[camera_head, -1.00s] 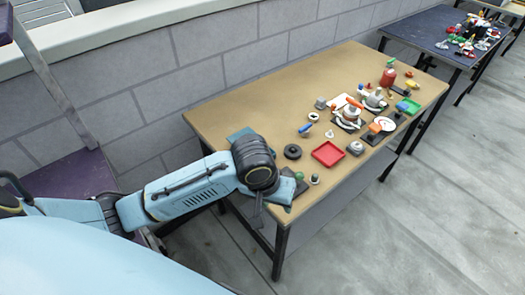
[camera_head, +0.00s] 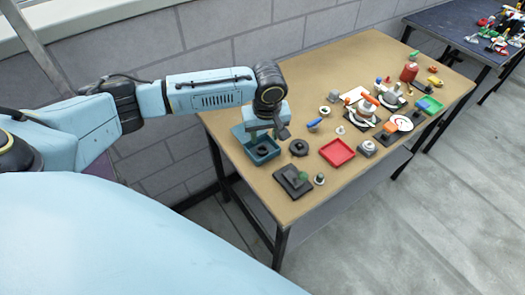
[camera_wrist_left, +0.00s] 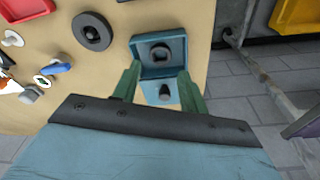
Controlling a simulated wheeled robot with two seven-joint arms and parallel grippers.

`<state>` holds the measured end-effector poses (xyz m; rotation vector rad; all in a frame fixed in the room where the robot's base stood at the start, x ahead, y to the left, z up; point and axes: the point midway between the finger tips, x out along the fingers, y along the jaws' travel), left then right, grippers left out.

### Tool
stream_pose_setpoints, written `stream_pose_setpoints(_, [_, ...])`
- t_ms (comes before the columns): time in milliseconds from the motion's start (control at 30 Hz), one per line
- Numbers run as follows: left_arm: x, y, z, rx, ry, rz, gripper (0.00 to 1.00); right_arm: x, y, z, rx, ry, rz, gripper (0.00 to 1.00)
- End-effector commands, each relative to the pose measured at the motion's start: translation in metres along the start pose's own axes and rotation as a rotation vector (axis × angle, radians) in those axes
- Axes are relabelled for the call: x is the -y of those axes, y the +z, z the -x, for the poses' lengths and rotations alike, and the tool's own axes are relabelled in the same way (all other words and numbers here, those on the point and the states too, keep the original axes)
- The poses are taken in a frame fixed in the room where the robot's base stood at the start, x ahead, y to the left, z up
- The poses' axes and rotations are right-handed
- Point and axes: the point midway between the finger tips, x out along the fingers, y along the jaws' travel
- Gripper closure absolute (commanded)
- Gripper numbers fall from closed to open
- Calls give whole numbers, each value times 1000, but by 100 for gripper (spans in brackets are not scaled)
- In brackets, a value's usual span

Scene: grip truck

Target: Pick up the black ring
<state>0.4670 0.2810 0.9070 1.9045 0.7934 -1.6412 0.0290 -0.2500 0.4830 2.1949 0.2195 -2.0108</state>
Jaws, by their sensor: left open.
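A round black ring (camera_head: 298,147) with a hole or hub in its middle lies flat on the tan table; it also shows at the upper left of the left wrist view (camera_wrist_left: 92,31). Just left of it is a teal open box (camera_head: 249,154). A smaller dark ring-like piece (camera_wrist_left: 161,52) sits in one part of the box, and a dark knob (camera_wrist_left: 165,92) shows nearer my fingers. My right gripper is not in view.
Several small parts crowd the table's right side. The table's far left (camera_head: 235,110) is bare. A wall runs behind, and a second cluttered table stands at the upper right.

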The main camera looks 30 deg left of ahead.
Motion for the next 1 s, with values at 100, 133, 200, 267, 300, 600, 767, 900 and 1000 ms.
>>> stream_pose_setpoints(100, [0, 0, -15, 0, 0, -1, 57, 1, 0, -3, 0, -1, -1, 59])
stream_pose_setpoints(133, [0, 0, -17, -1, 1, -1, 57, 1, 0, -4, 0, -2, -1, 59])
stream_pose_setpoints(200, [0, 0, -20, -1, 1, -1, 57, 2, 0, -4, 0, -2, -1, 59])
stream_pose_setpoints(267, [0, -1, -24, -1, 0, -1, 57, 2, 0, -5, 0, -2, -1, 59])
stream_pose_setpoints(300, [1, -2, -29, -1, 0, 0, 57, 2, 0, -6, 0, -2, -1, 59])
stream_pose_setpoints(600, [2, -5, -68, -2, 2, -3, 57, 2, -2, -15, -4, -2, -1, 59])
stream_pose_setpoints(767, [2, -5, -70, -2, 3, -3, 57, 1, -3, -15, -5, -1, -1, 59])
stream_pose_setpoints(900, [3, -5, -70, -2, 2, -3, 61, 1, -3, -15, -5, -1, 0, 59])
stream_pose_setpoints(1000, [3, -5, -70, -2, 2, -3, 74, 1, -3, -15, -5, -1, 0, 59])
